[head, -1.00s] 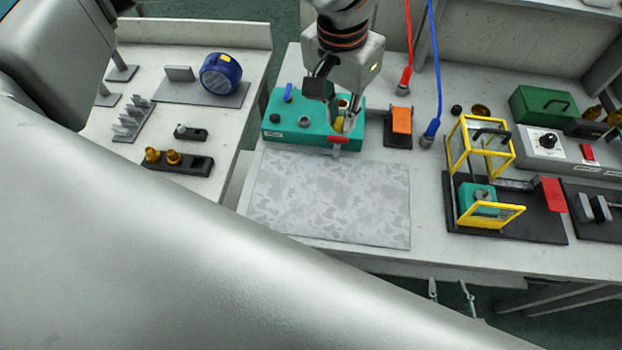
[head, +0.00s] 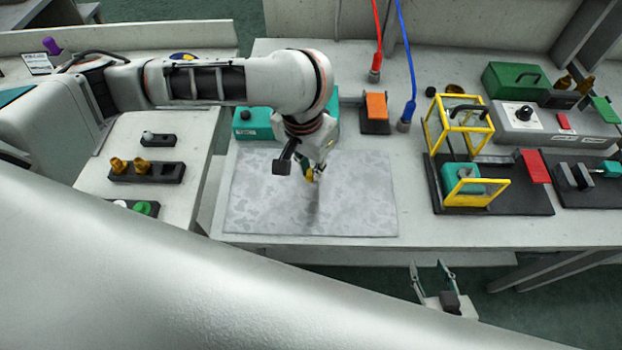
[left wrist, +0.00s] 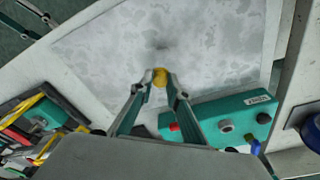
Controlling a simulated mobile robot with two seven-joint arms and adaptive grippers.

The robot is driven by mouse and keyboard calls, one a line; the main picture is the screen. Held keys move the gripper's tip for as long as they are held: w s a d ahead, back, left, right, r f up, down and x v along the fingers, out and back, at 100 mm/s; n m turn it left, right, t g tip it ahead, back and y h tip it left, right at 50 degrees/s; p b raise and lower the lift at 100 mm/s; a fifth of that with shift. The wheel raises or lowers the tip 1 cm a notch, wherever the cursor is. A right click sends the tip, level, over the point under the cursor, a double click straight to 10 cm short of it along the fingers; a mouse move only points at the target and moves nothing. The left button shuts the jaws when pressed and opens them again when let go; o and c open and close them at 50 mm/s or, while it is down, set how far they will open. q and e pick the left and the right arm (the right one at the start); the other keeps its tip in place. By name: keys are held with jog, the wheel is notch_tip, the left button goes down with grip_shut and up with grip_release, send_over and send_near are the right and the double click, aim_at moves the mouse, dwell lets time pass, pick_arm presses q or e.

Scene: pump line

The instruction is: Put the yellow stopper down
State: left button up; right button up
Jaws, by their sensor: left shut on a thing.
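The yellow stopper (head: 309,175) is pinched between the fingertips of my left gripper (head: 312,178). In the left wrist view the stopper (left wrist: 161,77) shows round and yellow between the two fingertips (left wrist: 160,79). It is held over the grey mottled mat (head: 255,205), which is bare apart from a faint shadow. I cannot tell the exact gap to the mat. The teal block (head: 250,131) stands behind the mat, largely hidden by my left arm; the left wrist view shows more of it (left wrist: 245,116). My right gripper (head: 427,264) is open and empty, below the table's front edge.
An orange-topped block (head: 376,107) and the red and blue hoses' ends stand behind the mat. A yellow frame fixture (head: 459,126) stands on a black plate to the right. A black holder with brass pieces (head: 147,172) is on the left table.

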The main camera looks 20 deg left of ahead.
aim_at(310, 174)
pick_arm(q)
jog(key=shift+f+b, duration=0.7)
jog(key=shift+f, duration=1.3)
jog(key=shift+r, duration=0.1)
pick_arm(e)
jog(key=shift+s+d+f, duration=0.1)
jog(key=shift+s+f, duration=0.1)
jog(key=shift+f, duration=0.9)
jog(key=shift+r, duration=0.1)
pick_arm(q)
jog(key=o, duration=0.8)
pick_arm(e)
jog(key=shift+w+r, duration=0.15)
jog(key=shift+r, duration=0.15)
